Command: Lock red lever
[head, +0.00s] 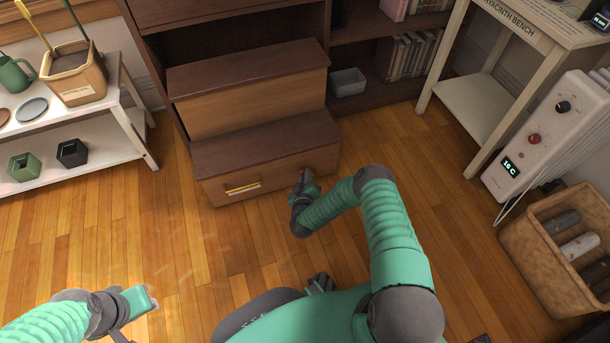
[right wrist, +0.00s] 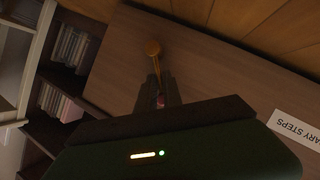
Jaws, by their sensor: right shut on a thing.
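A small red part, seemingly the red lever (right wrist: 160,101), shows between the dark fingers of my right gripper (right wrist: 157,88) in the right wrist view. A brass-coloured piece (right wrist: 152,48) stands out just beyond the fingertips against the wooden front. In the head view my right gripper (head: 303,181) is at the right part of the lower step's front and hides the lever there. It is shut on the lever, most of which is covered. My left gripper (head: 140,301) is low at the left, over the floor, far from the steps; its fingers do not show clearly.
The wooden steps (head: 262,145) stand against a dark bookcase, with a brass handle (head: 242,187) on the lower front. A white shelf (head: 95,150) stands left. A white heater (head: 545,135) with a red knob and a tan bin (head: 530,255) stand right. The middle floor is clear.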

